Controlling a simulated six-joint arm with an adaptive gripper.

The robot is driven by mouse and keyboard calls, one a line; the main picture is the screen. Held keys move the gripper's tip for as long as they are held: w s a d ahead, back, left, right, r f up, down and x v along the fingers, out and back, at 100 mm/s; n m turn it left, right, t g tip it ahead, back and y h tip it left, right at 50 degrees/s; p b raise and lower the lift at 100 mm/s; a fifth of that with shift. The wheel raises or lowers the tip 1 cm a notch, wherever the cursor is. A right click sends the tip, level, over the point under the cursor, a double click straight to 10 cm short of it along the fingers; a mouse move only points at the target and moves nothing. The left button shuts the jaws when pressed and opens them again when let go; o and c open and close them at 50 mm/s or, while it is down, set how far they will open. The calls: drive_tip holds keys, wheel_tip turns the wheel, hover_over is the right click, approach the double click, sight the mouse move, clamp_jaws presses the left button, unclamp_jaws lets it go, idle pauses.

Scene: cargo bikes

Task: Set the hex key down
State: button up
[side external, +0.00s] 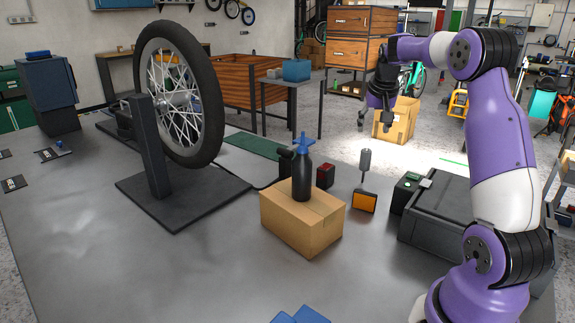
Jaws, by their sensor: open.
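My gripper (387,127) hangs pointing down above the far right part of the workbench (120,255), well clear of its surface. It is small and dark in this view, and the gap between its fingers is hard to see. It is open, and I see nothing held in it. I cannot make out the hex key anywhere in the side external view. Small dark items (14,184) lie at the bench's left edge, too small to identify.
A wheel (215,110) stands upright in a dark stand (152,150). A black spray bottle (302,178) with a blue top stands on a cardboard box (285,228). An orange-faced lamp (364,201) and a dark case (445,225) are at right. The front left bench is clear.

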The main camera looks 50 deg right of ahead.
drive_tip(key=s+a+r+n+t+y, duration=0.1)
drive_tip(key=a+r+n, duration=0.15)
drive_tip(key=a, duration=0.75)
drive_tip(key=a+r+n+t, duration=0.1)
drive_tip(key=a+r+n, duration=0.15)
drive_tip(key=a, duration=0.75)
drive_tip(key=s+a+f+n+t+y, duration=0.1)
drive_tip(key=s+a+f+n+y, duration=0.1)
drive_tip(key=s+a+f+n, duration=0.3)
drive_tip(key=s+a+n, duration=0.1)
drive_tip(key=s+a, duration=0.3)
drive_tip(key=a, duration=0.3)
drive_tip(key=shift+s+a+y, duration=0.15)
drive_tip(key=shift+a+y, duration=0.2)
drive_tip(key=shift+y, duration=0.05)
